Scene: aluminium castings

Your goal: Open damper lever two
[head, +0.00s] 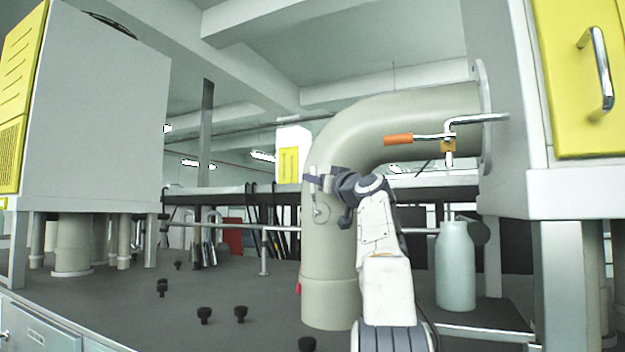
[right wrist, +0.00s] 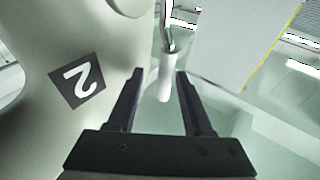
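The lever with a pale cylindrical handle (right wrist: 165,80) on a metal rod shows in the right wrist view, beside a dark label with a white 2 (right wrist: 77,80) on the beige duct. My right gripper (right wrist: 158,76) is open there. Its fingers stand on either side of the handle, with visible gaps. In the head view my right gripper (head: 318,182) is in front of the upright part of the bent duct (head: 330,255). A thin bent metal rod (head: 321,212) shows just below its fingers. My left gripper is not in view.
Another lever with an orange handle (head: 398,140) and a yellow block is at the upper right. A pale bottle (head: 455,268) stands right of my arm. Black knobs (head: 240,314) stand on the dark bench top (head: 110,300). Grey cabinets (head: 100,120) flank the duct.

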